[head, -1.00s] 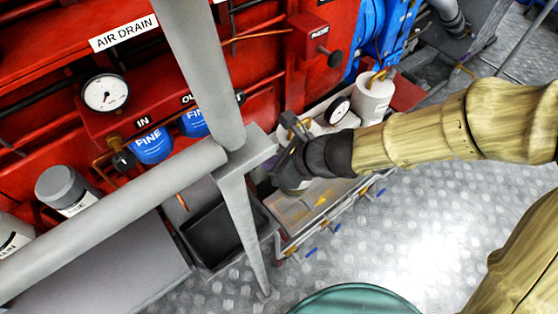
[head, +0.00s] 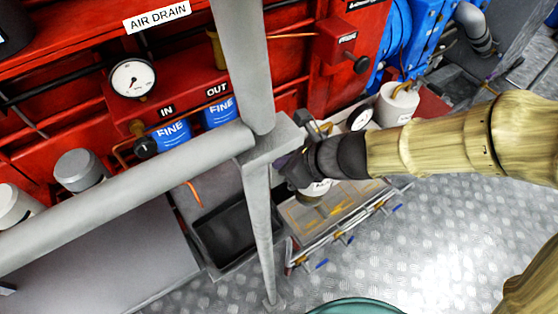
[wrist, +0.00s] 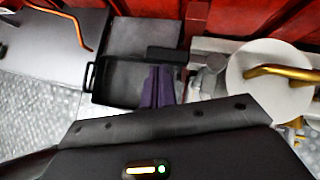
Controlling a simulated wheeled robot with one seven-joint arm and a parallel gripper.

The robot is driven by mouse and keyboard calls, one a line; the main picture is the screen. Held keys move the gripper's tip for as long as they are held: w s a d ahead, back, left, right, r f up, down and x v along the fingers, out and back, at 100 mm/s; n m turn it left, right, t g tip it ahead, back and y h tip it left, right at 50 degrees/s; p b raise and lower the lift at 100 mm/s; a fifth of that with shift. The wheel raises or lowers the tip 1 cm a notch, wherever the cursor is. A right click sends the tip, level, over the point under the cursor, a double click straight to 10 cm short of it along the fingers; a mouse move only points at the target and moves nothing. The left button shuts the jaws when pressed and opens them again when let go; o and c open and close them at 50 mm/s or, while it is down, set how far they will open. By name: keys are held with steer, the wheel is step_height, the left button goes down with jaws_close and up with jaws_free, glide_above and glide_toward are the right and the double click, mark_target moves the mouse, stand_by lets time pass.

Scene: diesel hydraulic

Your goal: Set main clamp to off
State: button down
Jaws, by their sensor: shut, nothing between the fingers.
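No label reading "main clamp" is legible, so I cannot tell which part it is. A small grey fitting with a brass part (head: 318,127) stands at the red machine's foot, just above my gripper in the head view. My gripper (head: 284,168) is beside the grey post, its tips partly hidden behind it. In the wrist view my gripper's purple fingers (wrist: 158,88) are together and empty, above the black tray (wrist: 118,82). A white round container with a brass handle (wrist: 262,75) is to their right, apart from them.
A grey post (head: 258,210) and sloping rail (head: 130,180) stand in front of the machine. Metal floor lies open at right.

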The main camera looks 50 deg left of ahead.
stand_by(0.4)
steer(key=s+d+r+p, duration=0.2)
steer(key=d+r+p, duration=0.2)
steer(key=d+r, duration=0.3)
steer(key=d, duration=0.4)
stand_by(0.5)
steer(key=w+d+f+n+t+h, duration=0.1)
steer(key=w+d+f+n+h, duration=0.1)
steer(key=d, duration=0.9)
steer(key=w+d+f+n+t+h, duration=0.1)
steer(key=w+d+n+t+h, duration=0.1)
steer(key=w+d+n+h, duration=0.2)
steer(key=w+d+f+n+t+h, duration=0.1)
steer(key=w+d+n, duration=0.7)
steer(key=d, duration=1)
steer(key=shift+d+f+n+h, duration=0.3)
steer(key=shift+f+n+h, duration=0.5)
steer(key=shift+n+h, duration=0.1)
